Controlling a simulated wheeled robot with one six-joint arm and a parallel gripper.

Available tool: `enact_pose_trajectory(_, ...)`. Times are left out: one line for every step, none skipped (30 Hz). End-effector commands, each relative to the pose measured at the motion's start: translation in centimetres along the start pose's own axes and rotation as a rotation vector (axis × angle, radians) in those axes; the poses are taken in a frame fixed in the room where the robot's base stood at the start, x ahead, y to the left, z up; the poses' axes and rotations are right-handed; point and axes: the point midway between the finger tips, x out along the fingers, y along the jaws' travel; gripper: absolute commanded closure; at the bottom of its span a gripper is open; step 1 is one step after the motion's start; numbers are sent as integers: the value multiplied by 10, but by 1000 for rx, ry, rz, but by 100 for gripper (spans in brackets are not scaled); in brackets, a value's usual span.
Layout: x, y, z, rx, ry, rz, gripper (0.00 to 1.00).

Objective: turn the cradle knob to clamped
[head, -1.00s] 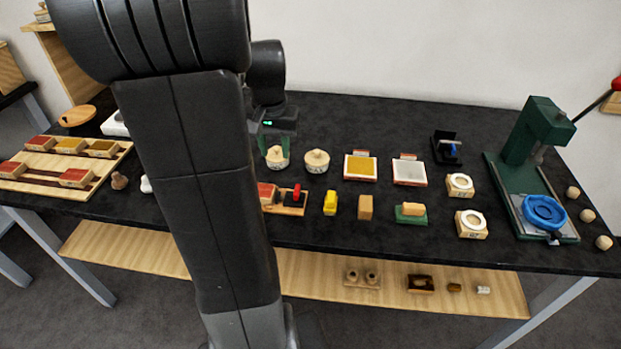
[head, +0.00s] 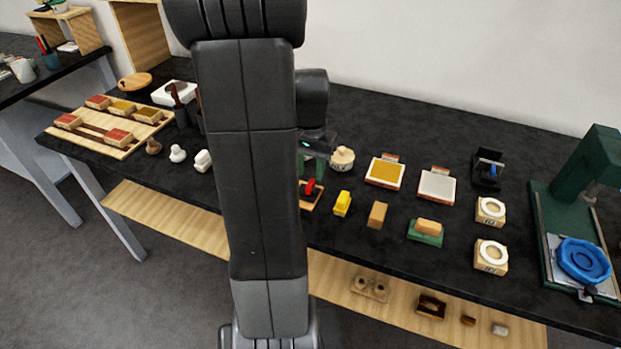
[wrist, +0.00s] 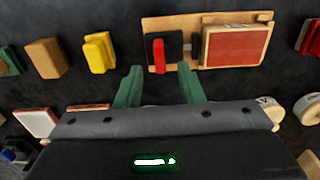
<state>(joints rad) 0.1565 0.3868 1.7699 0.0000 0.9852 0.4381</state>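The cradle is a light wooden board (wrist: 190,20) holding a red-topped block (wrist: 235,46) and a black plate (wrist: 172,41) with the red knob (wrist: 159,56). In the wrist view the knob's bar points toward my gripper. In the head view the knob (head: 310,187) shows just in front of my gripper (head: 313,168), and my arm hides the red-topped block. My gripper (wrist: 160,72) is open, its green fingers on either side of the knob's near end in the picture, with gaps on both sides. I cannot tell its height above the knob.
A yellow block (wrist: 98,53) and a tan block (wrist: 46,58) stand left of the cradle in the wrist view. A lidded round pot (head: 342,158) stands close behind my gripper. Trays (head: 436,186) and a green press (head: 590,180) stand farther right.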

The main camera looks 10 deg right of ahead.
Motion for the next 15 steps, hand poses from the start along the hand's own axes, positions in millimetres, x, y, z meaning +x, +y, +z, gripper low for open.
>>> enact_pose_trajectory(10, 0, 1, 0, -4, 2, 65)
enact_pose_trajectory(15, 1, 1, 0, -5, 2, 65)
enact_pose_trajectory(20, 0, 1, 0, -3, 1, 65)
enact_pose_trajectory(23, 0, 0, 0, -3, 1, 65)
enact_pose_trajectory(26, 0, 0, 0, -2, 1, 65)
enact_pose_trajectory(30, 0, 0, 0, -2, 1, 65)
enact_pose_trajectory(32, 0, 0, 0, -2, 1, 65)
enact_pose_trajectory(34, 0, 1, 0, -2, 1, 65)
enact_pose_trajectory(35, 0, 1, 0, -1, 1, 65)
enact_pose_trajectory(36, 0, 0, 0, -1, 0, 65)
enact_pose_trajectory(37, 0, 0, 0, 0, 0, 65)
enact_pose_trajectory(37, 0, 0, 0, 0, 0, 65)
enact_pose_trajectory(38, 0, 0, 0, 1, 0, 65)
enact_pose_trajectory(38, 0, 0, 0, 1, 0, 65)
enact_pose_trajectory(38, 0, 0, 0, 1, 0, 65)
